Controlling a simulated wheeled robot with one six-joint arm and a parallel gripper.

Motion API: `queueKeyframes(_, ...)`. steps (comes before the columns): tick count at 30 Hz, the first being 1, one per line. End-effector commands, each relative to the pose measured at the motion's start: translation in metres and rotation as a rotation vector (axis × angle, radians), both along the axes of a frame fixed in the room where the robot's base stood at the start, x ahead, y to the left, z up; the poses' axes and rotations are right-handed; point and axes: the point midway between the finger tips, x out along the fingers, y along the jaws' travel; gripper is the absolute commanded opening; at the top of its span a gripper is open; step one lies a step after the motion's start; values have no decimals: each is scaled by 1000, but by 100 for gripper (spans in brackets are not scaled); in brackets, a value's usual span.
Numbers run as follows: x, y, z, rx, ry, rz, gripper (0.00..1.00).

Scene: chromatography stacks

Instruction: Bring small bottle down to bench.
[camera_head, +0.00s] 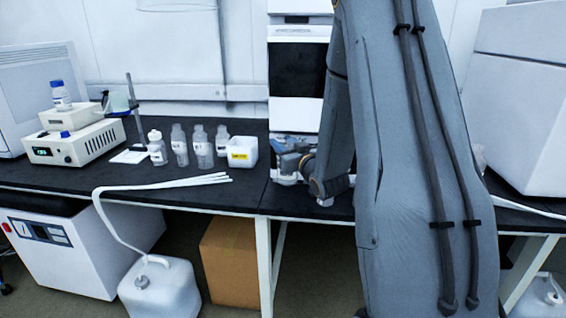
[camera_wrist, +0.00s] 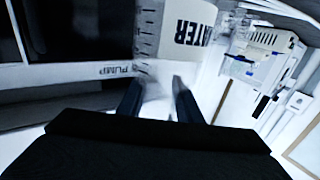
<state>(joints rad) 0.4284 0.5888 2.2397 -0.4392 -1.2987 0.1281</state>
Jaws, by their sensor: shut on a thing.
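In the wrist view, my gripper (camera_wrist: 157,98) has its two dark fingers on either side of a blurred pale part. Beyond the fingertips is a white bottle (camera_wrist: 182,30) with tick marks and a label reading "ATER", upside down in the picture. It seems to be held near its narrow end; its other end is out of frame. In the head view, the wrist end of my arm is low by the instrument stack at the bench's middle; the fingers and the held bottle cannot be made out there.
The instrument stack (camera_head: 297,92) stands behind my arm. Several clear bottles (camera_head: 201,147) and a white tub (camera_head: 242,152) stand left of it on the black bench (camera_head: 245,187). A blue-capped bottle (camera_head: 61,95) stands on a box at left. A large instrument (camera_head: 535,95) fills the right.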

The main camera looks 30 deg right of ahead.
Motion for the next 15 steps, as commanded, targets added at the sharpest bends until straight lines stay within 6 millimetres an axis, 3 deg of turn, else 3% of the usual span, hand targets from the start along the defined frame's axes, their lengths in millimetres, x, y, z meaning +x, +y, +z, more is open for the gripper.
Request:
queueKeyframes(1, -2, 2, -14, 5, 12, 1, 0)
queueKeyframes(3, -3, 2, -23, 4, 9, 1, 0)
queueKeyframes(10, -3, 2, -37, 3, 7, 0, 0)
queueKeyframes(15, -3, 2, -60, 4, 9, 0, 0)
